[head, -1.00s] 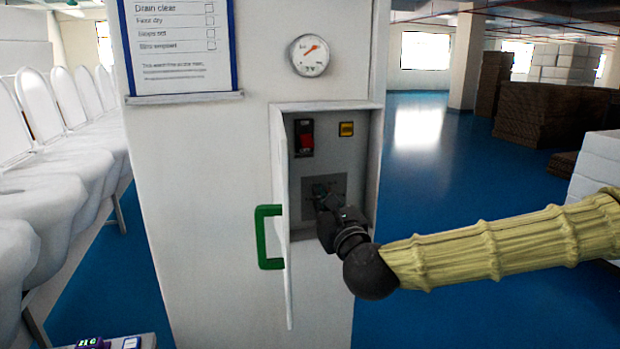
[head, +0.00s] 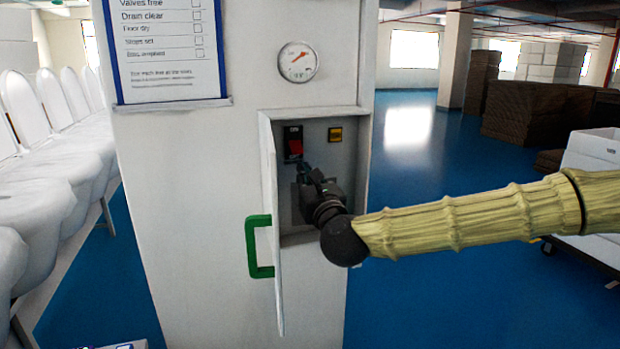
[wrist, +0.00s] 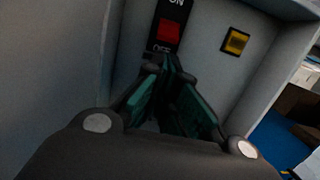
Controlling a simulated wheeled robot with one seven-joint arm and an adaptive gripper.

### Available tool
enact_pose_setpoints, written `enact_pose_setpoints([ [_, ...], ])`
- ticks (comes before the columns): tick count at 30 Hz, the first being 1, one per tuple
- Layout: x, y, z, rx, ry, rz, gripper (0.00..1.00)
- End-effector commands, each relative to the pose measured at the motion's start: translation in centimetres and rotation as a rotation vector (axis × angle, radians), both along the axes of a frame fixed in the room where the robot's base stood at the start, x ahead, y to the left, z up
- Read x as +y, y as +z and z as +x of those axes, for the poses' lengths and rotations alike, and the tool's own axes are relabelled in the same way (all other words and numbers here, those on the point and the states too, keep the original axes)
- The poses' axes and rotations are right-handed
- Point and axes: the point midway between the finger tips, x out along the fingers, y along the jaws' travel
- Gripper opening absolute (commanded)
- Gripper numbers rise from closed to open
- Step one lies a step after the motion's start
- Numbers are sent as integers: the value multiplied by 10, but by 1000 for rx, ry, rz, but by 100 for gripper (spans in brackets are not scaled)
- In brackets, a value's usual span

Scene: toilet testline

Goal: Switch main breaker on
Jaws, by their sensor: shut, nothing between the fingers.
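The main breaker is a red switch (head: 295,147) on a black plate inside the open cabinet. In the wrist view the red switch (wrist: 168,33) sits between an ON label above and an OFF label below. I cannot tell for certain which way it is set. My gripper (head: 310,174) is inside the cabinet, just below and slightly right of the switch. In the wrist view the green-padded fingers of my gripper (wrist: 172,62) meet at their tips, just under the plate and partly over the OFF label. They hold nothing. Whether they touch the plate is unclear.
A yellow button (head: 335,134) is right of the breaker. The cabinet door (head: 270,230) with its green handle (head: 252,247) stands open on the left. A gauge (head: 298,61) and a checklist board (head: 168,45) are above.

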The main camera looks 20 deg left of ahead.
Motion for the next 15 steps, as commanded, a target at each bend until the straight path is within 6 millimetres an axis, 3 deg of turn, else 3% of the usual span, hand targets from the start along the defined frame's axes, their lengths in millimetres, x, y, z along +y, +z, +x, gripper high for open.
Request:
enact_pose_setpoints([
  [8,20,7,28,0,0,0,0],
  [15,25,6,36,0,1,-2,0],
])
